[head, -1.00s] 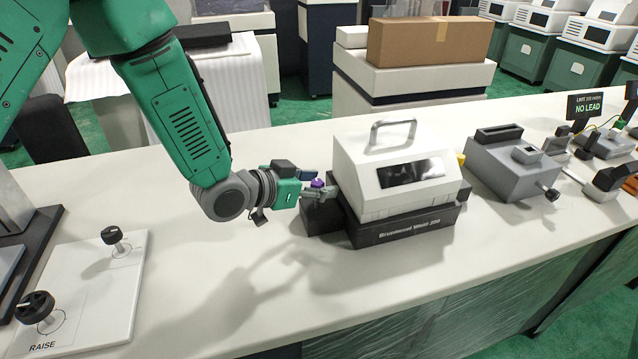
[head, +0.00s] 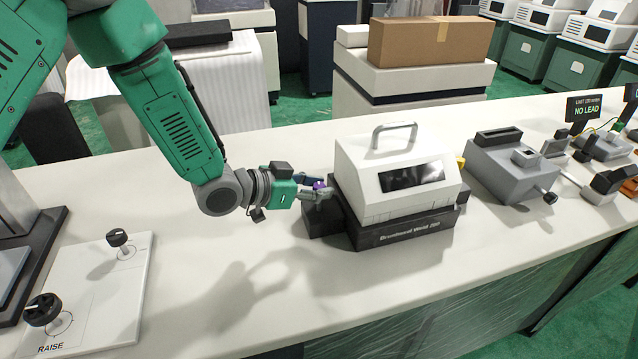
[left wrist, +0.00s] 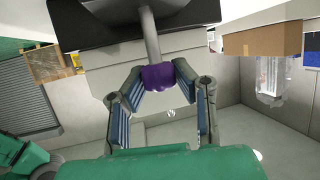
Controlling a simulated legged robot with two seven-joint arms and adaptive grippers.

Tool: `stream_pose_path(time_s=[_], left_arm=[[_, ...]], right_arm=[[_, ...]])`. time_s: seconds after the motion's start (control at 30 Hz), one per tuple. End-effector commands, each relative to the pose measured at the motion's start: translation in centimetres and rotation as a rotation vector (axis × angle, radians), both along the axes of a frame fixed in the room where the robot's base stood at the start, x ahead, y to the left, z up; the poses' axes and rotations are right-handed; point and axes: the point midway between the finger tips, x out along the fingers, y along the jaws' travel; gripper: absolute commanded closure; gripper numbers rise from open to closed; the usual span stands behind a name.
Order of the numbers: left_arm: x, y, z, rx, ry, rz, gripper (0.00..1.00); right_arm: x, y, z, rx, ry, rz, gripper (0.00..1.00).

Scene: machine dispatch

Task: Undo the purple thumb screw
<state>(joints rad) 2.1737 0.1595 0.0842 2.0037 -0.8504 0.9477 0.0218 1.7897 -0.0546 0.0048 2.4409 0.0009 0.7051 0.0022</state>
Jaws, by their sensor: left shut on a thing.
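The purple thumb screw (head: 319,184) is at the left side of the white machine with the carrying handle (head: 390,165), which sits in a black base (head: 405,233). In the left wrist view the purple screw head (left wrist: 158,77) sits at the end of a grey shaft (left wrist: 149,35). My left gripper (head: 318,188) has its fingers on either side of the screw head, shut on it. The gripper also shows in the left wrist view (left wrist: 160,82). My right gripper is in neither view.
A white panel with black knobs (head: 117,238) lies at the left of the bench. A grey device (head: 515,170) stands to the right of the machine, with a NO LEAD sign (head: 584,108) beyond. The bench front is clear.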

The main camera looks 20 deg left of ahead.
Motion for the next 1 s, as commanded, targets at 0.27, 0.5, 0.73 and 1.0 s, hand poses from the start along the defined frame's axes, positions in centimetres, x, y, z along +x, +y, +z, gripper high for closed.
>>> stream_pose_path(time_s=[0.27, 0.5, 0.73, 1.0], left_arm=[[0.2, 0.2, 0.1, 0.001, -0.005, 0.006, 0.54], [0.1, 0.2, 0.0, 0.0, -0.003, 0.006, 0.54], [-1.0, 1.2, 0.7, 0.0, -0.001, 0.007, 0.54], [-4.8, 4.8, 2.9, -0.001, -0.003, 0.009, 0.54]], right_arm=[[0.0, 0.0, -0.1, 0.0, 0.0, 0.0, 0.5], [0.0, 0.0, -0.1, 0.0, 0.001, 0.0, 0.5], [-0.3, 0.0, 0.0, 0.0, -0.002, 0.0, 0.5], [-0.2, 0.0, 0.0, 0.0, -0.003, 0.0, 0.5]])
